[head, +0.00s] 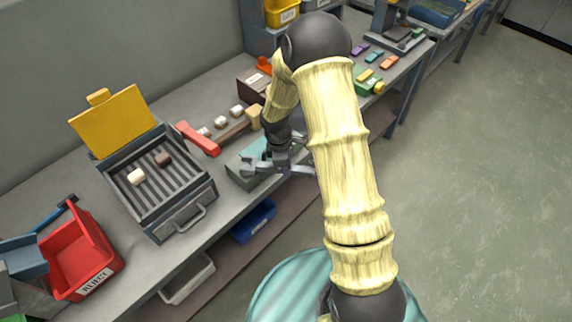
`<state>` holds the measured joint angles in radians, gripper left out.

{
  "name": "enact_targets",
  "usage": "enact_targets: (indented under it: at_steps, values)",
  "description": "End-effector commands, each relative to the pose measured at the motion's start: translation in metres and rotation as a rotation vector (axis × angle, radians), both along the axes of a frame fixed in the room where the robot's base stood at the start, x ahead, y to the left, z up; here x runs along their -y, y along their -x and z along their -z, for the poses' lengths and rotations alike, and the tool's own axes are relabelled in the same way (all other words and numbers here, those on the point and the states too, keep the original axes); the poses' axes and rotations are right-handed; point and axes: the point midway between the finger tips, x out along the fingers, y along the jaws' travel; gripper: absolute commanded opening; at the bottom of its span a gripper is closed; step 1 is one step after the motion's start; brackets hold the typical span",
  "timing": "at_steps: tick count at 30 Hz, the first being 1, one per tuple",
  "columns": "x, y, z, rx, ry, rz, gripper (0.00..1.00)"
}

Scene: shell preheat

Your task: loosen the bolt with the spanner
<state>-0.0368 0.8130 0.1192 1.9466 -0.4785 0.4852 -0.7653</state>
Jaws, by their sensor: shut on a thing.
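My gripper (277,163) is low over a grey-green block (240,178) on the workbench, near the bench's front edge. It is shut on a grey metal tool that looks like the spanner (302,169). The spanner lies roughly level across the block, with one end passing behind my arm on the right. I cannot make out the bolt; it is hidden or too small to see, so I cannot tell whether the spanner is on it.
Left of the block are a red-handled piece (198,138), a grill box with a raised yellow lid (113,119) and a red bin (80,262). Coloured blocks (389,62) lie to the right. A blue bin (252,221) sits below. The floor on the right is clear.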

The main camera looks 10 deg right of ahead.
Motion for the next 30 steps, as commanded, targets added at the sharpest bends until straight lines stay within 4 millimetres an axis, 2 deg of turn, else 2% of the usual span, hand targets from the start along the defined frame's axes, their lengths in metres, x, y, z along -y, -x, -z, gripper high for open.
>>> enact_targets:
  at_steps: [30]
  values:
    - [0.000, -0.001, -0.049, 0.002, 0.000, 0.001, 0.00]
